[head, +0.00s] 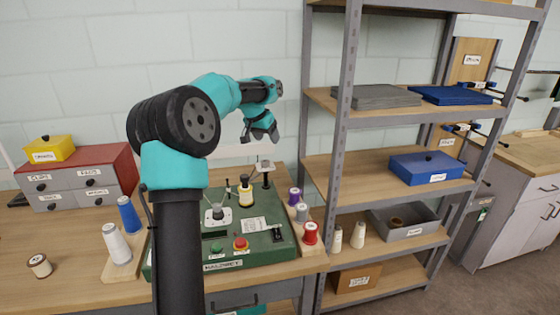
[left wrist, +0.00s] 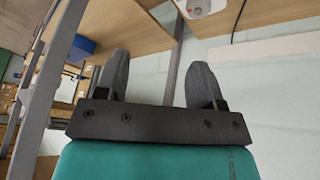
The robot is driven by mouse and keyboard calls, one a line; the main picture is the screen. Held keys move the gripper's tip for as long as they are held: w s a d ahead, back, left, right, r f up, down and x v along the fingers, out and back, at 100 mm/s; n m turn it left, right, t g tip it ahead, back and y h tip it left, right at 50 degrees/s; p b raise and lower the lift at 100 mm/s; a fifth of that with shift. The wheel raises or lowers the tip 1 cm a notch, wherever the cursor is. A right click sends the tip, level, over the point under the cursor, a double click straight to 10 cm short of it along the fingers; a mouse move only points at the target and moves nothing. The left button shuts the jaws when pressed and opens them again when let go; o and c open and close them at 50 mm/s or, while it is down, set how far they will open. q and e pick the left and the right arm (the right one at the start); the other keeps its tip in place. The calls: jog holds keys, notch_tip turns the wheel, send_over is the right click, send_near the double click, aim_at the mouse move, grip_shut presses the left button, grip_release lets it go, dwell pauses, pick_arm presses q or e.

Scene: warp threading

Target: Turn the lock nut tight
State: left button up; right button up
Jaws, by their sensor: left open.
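A green machine panel (head: 270,255) sits on the wooden bench, tilted toward me. I cannot tell which small part is the lock nut. My left gripper (head: 260,136) is open and empty in the air above the rear of the machine, apart from the post. Its two dark fingers show spread in the left wrist view (left wrist: 160,82). My arm hides the machine's left part. My right gripper is not in view.
Purple, grey and red spools (head: 311,233) stand along the machine's right side. White and blue spools (head: 115,242) stand on a board at left. A red drawer box (head: 110,178) is behind. A metal shelf rack (head: 345,120) rises close to the right.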

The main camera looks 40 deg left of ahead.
aim_at(265, 161)
pick_arm(q)
jog(key=s+a+r+y, duration=0.1)
jog(key=s+a+r, duration=0.2)
jog(key=shift+a+r+g, duration=0.2)
jog(key=shift+a+g, duration=0.2)
jog(key=shift+f, duration=0.15)
jog(key=x, duration=1.7)
jog(key=shift+f, duration=0.1)
jog(key=shift+c, duration=0.3)
jog(key=c, duration=0.9)
jog(key=shift+o, duration=0.2)
